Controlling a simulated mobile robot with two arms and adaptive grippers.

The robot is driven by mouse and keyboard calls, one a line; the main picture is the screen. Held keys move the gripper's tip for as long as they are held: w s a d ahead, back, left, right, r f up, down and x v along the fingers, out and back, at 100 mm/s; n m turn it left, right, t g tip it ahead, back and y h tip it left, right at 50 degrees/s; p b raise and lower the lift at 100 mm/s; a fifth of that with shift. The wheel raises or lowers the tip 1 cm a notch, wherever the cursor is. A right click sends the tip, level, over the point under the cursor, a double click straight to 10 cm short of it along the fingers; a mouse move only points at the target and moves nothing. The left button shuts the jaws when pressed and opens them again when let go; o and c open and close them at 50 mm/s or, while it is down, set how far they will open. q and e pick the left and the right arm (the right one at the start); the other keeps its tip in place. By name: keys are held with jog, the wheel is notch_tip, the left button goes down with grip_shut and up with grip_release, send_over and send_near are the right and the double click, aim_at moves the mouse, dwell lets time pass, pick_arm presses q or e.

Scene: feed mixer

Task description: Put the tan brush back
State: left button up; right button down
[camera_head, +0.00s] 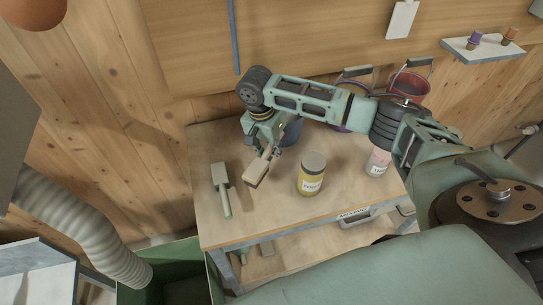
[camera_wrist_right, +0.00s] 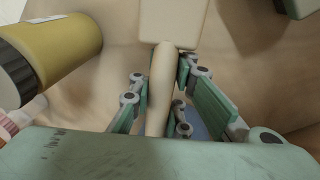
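The tan brush (camera_head: 256,174) is in my right gripper (camera_head: 268,150), over the back left part of the wooden table (camera_head: 240,232). Its broad head points towards the front. In the right wrist view, the brush's handle (camera_wrist_right: 160,88) runs between the two fingers of my right gripper (camera_wrist_right: 162,82), and the block-shaped head (camera_wrist_right: 172,22) is at the top. The fingers are close on both sides of the handle. I cannot tell whether the head touches the table. My left gripper is not in view.
A pale green brush (camera_head: 222,187) lies at the table's left. A yellow jar (camera_head: 311,178) stands right of the tan brush, with a pink jar (camera_head: 377,163) farther right. A blue-grey container (camera_head: 292,132) is partly hidden behind my gripper. The table's front left is clear.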

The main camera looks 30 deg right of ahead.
aim_at(274, 166)
notch_tip(274, 166, down, 2)
jog(key=shift+a+f, duration=0.1)
jog(key=shift+f, duration=0.05)
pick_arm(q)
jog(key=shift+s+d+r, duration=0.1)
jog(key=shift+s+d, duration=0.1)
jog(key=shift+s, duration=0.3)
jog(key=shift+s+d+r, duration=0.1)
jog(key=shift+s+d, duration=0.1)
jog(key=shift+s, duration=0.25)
pick_arm(e)
jog(key=shift+f, duration=0.25)
jog(key=shift+f+p, duration=0.3)
jog(key=c, duration=1.7)
grip_release()
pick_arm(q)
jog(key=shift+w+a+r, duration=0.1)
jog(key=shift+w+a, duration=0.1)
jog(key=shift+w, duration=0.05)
pick_arm(e)
jog(key=shift+o, duration=0.2)
jog(key=shift+r, duration=0.1)
